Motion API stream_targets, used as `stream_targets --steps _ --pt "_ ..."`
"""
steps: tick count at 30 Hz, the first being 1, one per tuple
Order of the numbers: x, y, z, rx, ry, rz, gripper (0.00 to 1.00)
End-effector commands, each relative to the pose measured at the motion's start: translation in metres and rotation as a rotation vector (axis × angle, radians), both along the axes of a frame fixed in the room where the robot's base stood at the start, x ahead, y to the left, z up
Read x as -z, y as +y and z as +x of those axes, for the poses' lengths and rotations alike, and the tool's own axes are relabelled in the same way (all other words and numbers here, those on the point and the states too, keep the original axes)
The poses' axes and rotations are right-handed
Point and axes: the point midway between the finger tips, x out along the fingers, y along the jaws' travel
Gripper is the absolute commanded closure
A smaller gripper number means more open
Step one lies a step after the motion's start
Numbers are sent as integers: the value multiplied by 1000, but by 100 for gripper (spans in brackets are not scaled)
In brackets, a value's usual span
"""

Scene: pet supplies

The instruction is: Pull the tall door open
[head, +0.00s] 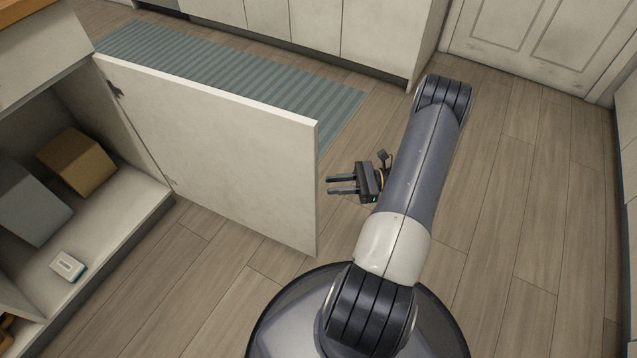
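A white cabinet door (215,150) stands swung wide open from the cabinet at the left, hinged at its far left edge. Its free edge points toward my arm in the middle of the picture. My gripper (329,185) is just right of that free edge, fingers pointing left toward it. The two fingers are apart with nothing between them. A small gap shows between the fingertips and the door edge. Any handle on the door's far face is hidden.
The open cabinet (140,205) holds a brown box (77,162), a grey box (30,205) and a small white item (67,266). A striped rug (230,75) lies behind the door. White cabinets (345,30) line the back. Wooden floor (530,200) is clear at the right.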

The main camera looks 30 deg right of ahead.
Motion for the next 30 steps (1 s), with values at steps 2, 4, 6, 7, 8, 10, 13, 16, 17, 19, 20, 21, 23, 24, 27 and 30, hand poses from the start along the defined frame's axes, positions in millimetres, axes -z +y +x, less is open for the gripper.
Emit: stream_targets --steps 2,4,6,7,8,10,13,16,17,19,20,21,23,24,27,30 --pt "-1 -13 -5 3 0 0 75" --pt "-1 -20 -9 2 1 0 75" --pt "0 -26 -11 2 0 0 75" --pt "0 -27 -12 1 0 0 75" --pt "0 -28 -12 1 1 0 75" --pt "0 -29 -13 0 1 0 75" --pt "0 -30 -13 0 1 0 75" --pt "0 -29 -13 0 1 0 75" --pt "0 -29 -13 0 1 0 75" --pt "0 -28 -13 -1 1 0 75" --pt "0 -28 -12 -1 1 0 75" --pt "1 -26 -11 -1 1 0 75" --pt "1 -21 -9 -2 1 1 75" --pt "1 -16 -7 -3 1 2 75" --pt "2 -1 -1 -4 2 2 75" --pt "2 16 7 -5 2 2 75"
